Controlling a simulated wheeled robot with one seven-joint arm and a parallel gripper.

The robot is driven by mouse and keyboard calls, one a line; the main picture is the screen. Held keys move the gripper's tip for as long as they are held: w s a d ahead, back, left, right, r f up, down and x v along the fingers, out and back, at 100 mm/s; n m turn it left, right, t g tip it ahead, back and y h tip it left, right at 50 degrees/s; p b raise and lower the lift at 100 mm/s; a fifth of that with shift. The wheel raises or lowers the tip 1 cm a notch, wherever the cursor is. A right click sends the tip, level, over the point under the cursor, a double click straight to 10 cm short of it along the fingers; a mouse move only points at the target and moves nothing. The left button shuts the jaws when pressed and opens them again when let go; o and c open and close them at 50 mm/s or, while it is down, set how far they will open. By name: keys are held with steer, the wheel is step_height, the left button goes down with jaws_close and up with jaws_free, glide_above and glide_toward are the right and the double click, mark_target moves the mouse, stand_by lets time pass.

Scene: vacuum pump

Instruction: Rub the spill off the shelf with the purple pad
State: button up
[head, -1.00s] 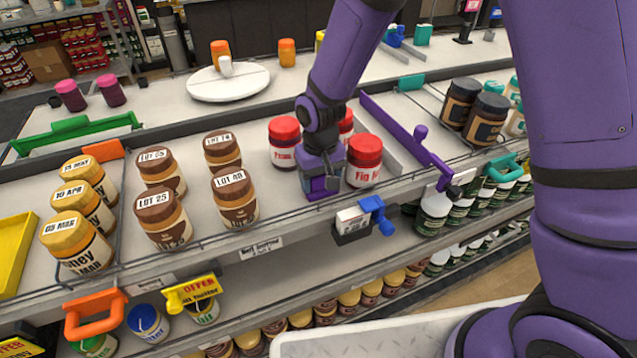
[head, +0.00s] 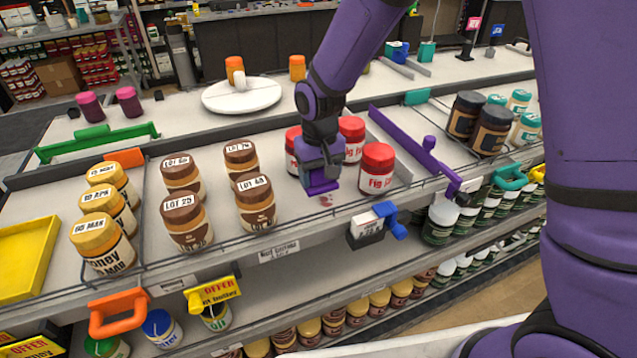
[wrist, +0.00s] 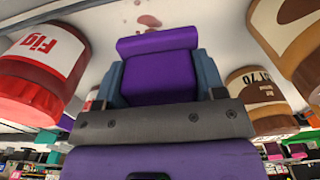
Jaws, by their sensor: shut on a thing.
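My gripper (head: 321,172) is shut on the purple pad (head: 322,187) and holds it low over the shelf (head: 290,215), between the brown-lidded jars and the red-lidded fig jars. The pad (wrist: 158,65) also shows between the jaws in the wrist view. The spill (head: 327,199) shows as small reddish-brown spots just in front of the pad. In the wrist view the spill (wrist: 148,21) lies beyond the pad's edge, with smaller spots near it. I cannot tell whether the pad touches the shelf.
Red-lidded fig jars (head: 377,169) stand close on the right. Brown-lidded jars (head: 255,202) stand close on the left. A purple divider (head: 415,145) lies right of the fig jars. A card holder with a blue clip (head: 372,225) hangs on the front edge.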

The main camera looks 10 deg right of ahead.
steer(key=shift+r, duration=1.4)
